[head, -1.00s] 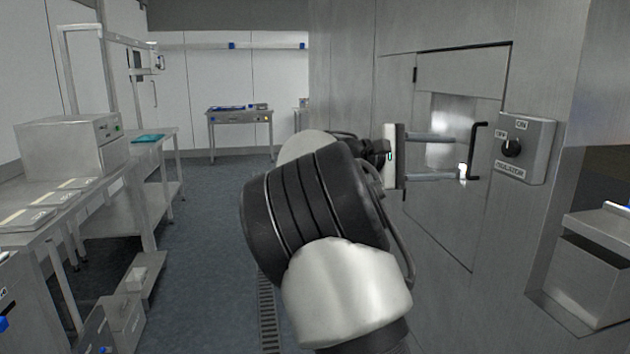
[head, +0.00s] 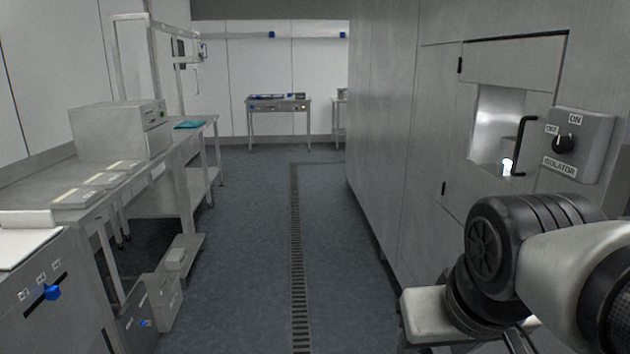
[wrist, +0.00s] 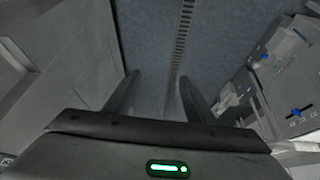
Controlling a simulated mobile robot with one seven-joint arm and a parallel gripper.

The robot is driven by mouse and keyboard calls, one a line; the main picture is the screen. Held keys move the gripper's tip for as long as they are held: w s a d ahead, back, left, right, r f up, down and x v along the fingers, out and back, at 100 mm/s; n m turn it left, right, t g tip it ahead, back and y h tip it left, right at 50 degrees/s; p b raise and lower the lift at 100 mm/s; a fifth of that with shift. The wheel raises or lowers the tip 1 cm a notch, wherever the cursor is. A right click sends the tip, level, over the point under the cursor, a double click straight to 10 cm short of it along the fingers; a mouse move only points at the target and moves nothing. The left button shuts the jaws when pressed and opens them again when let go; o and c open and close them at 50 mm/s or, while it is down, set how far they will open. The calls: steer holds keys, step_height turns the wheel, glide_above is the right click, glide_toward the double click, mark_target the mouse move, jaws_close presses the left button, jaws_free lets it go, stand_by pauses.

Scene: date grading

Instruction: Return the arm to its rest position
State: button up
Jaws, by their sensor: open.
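My arm (head: 530,250) is folded at the lower right of the head view, in front of the steel cabinet wall. In the wrist view my gripper (wrist: 159,88) points down toward the floor. Its two dark fingers stand well apart with nothing between them, so it is open and empty. In the head view the fingertips are not clearly visible at the bottom edge. The hatch door (head: 515,66) with its black handle (head: 523,146) is clear of my gripper.
The isolator switch box (head: 578,146) is on the wall just above my arm. A steel bench (head: 95,208) with a boxy device (head: 120,130) runs along the left. The floor aisle (head: 250,240) with its drain grate (head: 297,240) is clear. A small table (head: 279,115) stands at the far end.

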step_height(320, 180, up, 14)
steer(key=s+a+p, duration=0.1)
steer(key=p, duration=1.4)
steer(key=shift+s+a+r, duration=0.2)
